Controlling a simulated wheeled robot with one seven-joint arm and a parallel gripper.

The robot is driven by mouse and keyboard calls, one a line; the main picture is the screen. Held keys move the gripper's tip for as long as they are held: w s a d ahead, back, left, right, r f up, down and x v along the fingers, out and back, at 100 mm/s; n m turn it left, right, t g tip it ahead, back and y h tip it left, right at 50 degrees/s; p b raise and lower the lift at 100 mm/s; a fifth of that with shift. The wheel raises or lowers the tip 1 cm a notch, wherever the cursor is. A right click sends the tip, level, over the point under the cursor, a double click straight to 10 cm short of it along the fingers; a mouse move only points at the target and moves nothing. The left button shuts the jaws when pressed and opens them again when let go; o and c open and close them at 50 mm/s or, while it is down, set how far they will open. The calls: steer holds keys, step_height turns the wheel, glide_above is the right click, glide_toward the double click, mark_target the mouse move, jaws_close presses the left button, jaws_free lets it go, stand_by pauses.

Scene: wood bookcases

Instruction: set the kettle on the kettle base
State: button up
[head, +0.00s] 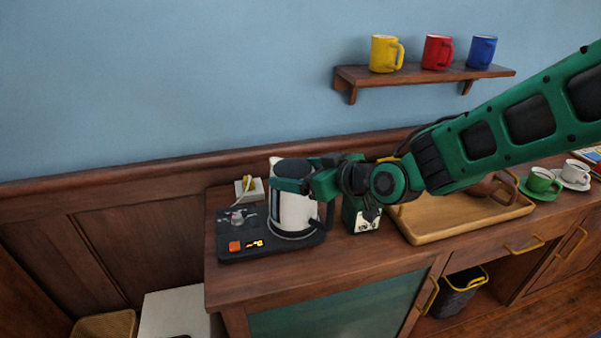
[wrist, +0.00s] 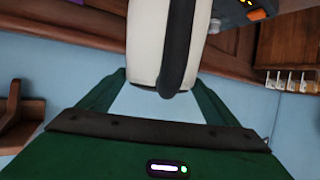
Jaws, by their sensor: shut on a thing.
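The kettle (head: 291,212) is white with a dark top and a dark handle (wrist: 178,50), and stands upright at the left end of the counter. My gripper (head: 291,184) is shut on the kettle near its top; in the wrist view its green fingers (wrist: 160,82) flank the pale body and dark handle. The kettle base (head: 236,250) is a dark slab with an orange switch and a small yellow display; its front corner also shows in the wrist view (wrist: 233,14). The kettle's bottom is over the slab's right part, at a round rim. I cannot tell whether they touch.
A socket box (head: 249,189) with a yellow plug is behind the base. A dark green box (head: 361,215) stands close right of the kettle, then a wooden tray (head: 440,236). A wall shelf (head: 420,76) holds three mugs. The counter's front strip is clear.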

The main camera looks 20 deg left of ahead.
steer(key=shift+f, duration=0.4)
stand_by(0.4)
steer(key=o, duration=1.8)
steer(key=shift+f, duration=0.1)
steer(key=shift+v, duration=5.5)
